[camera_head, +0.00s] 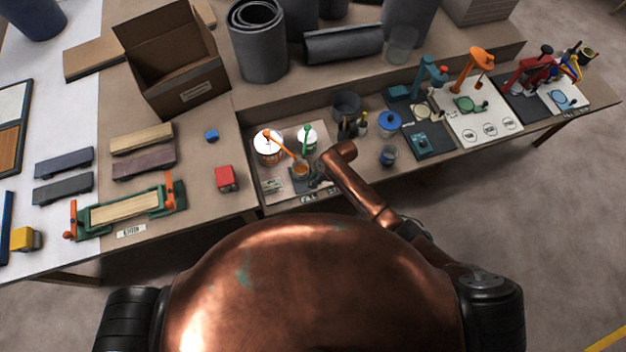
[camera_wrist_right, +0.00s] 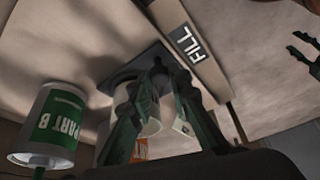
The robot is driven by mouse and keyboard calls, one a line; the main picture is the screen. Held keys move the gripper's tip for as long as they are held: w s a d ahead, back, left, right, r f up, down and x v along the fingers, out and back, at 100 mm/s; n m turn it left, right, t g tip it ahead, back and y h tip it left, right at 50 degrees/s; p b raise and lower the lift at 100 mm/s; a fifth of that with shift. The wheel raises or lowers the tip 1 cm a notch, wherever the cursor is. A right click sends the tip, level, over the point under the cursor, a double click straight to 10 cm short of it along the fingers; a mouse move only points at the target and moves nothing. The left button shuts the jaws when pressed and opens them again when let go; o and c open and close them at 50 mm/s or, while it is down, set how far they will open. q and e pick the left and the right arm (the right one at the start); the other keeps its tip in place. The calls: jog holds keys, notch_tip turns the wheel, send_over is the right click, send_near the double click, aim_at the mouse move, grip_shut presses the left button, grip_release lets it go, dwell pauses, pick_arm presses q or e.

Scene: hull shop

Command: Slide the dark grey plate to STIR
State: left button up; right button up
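The dark grey plate (camera_head: 298,184) lies flat at the left end of the long station on the bench, with a small cup of amber liquid (camera_head: 300,170) on it. In the right wrist view the plate (camera_wrist_right: 118,78) is beside the FILL label (camera_wrist_right: 183,43), partly hidden by the cup (camera_wrist_right: 151,118) and my fingers. My right gripper (camera_head: 319,181) is low at the plate's right side; in its wrist view its fingers (camera_wrist_right: 152,80) stand apart over the plate. Two dark prongs at that view's right edge look like my left gripper (camera_wrist_right: 298,50), open and empty, away from the plate.
A PART B can (camera_wrist_right: 55,122) with a green pump stands close to my right gripper. An orange-pump can (camera_head: 268,150) is behind the plate. A red block (camera_head: 226,178) is to the left. Cups, bottles and a blue-lidded tub (camera_head: 389,122) stand to the right.

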grip_shut()
jog(key=w+d, duration=0.1)
jog(key=d, duration=0.3)
jog(key=w+d, duration=0.1)
jog(key=d, duration=0.3)
jog(key=w+d, duration=0.2)
jog(key=d, duration=0.2)
jog(key=shift+o, duration=1.6)
grip_release()
jog(key=shift+d, duration=0.1)
jog(key=shift+r, duration=0.1)
